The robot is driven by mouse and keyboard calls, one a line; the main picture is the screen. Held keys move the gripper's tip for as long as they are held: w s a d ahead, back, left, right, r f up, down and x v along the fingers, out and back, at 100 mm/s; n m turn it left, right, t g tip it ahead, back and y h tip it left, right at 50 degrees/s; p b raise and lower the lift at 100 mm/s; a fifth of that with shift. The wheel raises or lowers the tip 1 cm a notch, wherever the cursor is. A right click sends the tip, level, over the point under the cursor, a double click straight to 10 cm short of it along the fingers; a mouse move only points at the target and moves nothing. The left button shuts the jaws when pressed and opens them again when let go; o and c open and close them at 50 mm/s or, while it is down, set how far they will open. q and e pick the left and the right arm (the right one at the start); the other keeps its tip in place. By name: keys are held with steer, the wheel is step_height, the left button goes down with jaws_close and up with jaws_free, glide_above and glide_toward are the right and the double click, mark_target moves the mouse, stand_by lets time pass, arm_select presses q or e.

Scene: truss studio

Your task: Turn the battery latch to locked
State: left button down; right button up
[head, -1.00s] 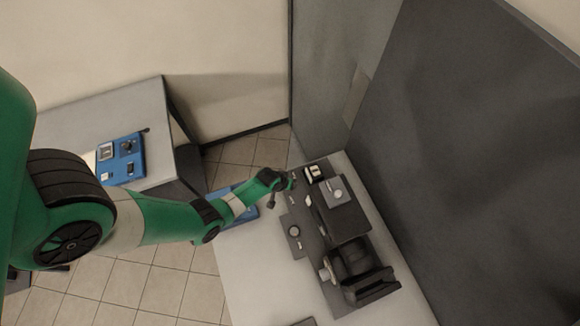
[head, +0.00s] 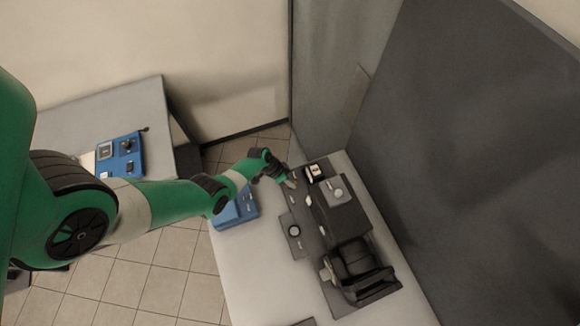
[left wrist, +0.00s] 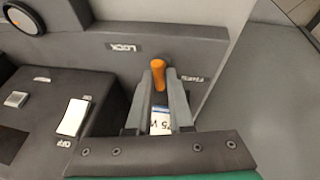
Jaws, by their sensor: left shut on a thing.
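The battery latch (left wrist: 158,72) shows an orange handle end in the left wrist view. It sits between the two grey fingertips of my left gripper (left wrist: 160,92), which are shut on it. The label LOCK (left wrist: 122,47) is upside down on the dark panel to the left of the handle. A second white label (left wrist: 192,78), too small to read surely, is just right of the handle. In the head view my left gripper (head: 289,181) is at the far left part of the dark machine (head: 343,218), and the latch is too small to make out. My right gripper is out of view.
A blue box (head: 236,208) stands on the white bench (head: 248,265) left of the machine. A blue panel (head: 119,157) lies on a grey table farther left. A tall dark wall (head: 475,150) closes off the right.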

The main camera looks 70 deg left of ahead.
arm_select(q)
steer(key=shift+m, duration=0.4)
steer(key=c, duration=0.9)
jaws_free()
steer(key=shift+o, duration=0.4)
steer(key=shift+r, duration=0.1)
